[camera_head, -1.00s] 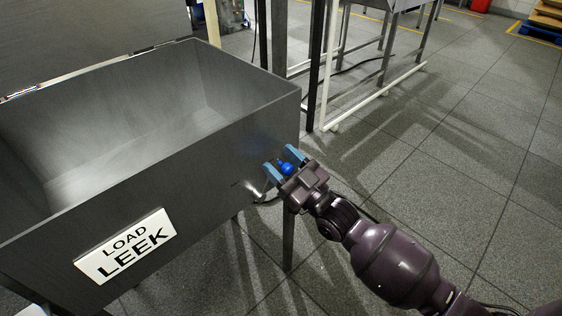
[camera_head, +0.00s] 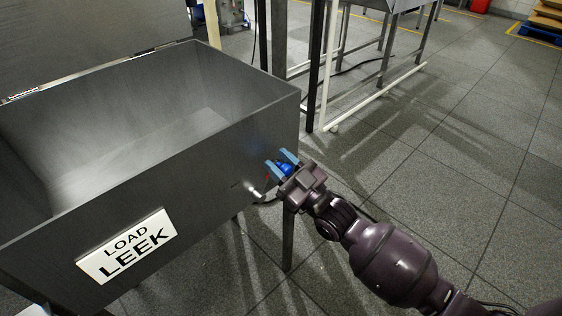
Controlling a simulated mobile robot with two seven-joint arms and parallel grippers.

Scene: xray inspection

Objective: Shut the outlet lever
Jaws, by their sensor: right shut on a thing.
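The outlet lever's blue knob (camera_head: 285,169) sits at the right end of the grey metal bin's front wall. My right gripper (camera_head: 281,163) has its two light-blue fingers around the knob, one on each side, shut on it. A bright metal end (camera_head: 254,192) of the outlet fitting shows just left of the gripper, low on the wall. The lever's arm is mostly hidden by the fingers and the gripper body. My left gripper is not in view.
The open, empty bin (camera_head: 150,170) carries a "LOAD LEEK" sign (camera_head: 127,247) on its front. A metal leg (camera_head: 288,240) stands below the gripper. A white-railed frame (camera_head: 380,95) stands behind. The tiled floor at right is clear.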

